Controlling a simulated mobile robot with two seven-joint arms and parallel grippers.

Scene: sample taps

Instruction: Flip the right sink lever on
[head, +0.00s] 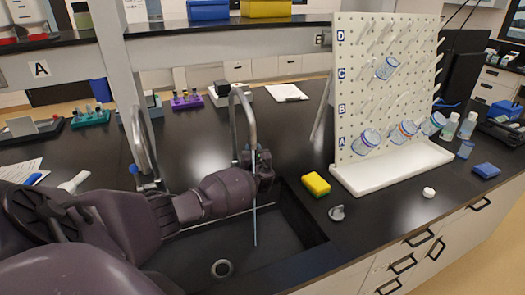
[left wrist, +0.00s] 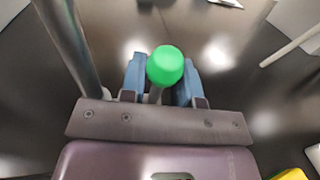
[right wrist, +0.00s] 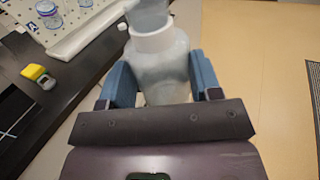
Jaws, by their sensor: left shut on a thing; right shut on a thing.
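The right sink tap (head: 243,112) is a curved metal spout at the sink's back edge. A thin pale stream (head: 254,215) hangs straight down from its spout into the dark basin. My left gripper (head: 264,166) is beside this tap. In the left wrist view, the blue fingers of my left gripper (left wrist: 160,88) are closed around the stem of a lever with a round green knob (left wrist: 165,66). The lever is hidden in the head view. In the right wrist view, my right gripper (right wrist: 160,88) is shut on a translucent bottle (right wrist: 160,65) with a white collar.
A second tap (head: 146,140) stands to the left, behind my left arm. A yellow sponge (head: 316,184) and a white pegboard rack (head: 385,100) with labware are right of the sink. A clipboard (head: 287,92) lies behind. The counter between has free room.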

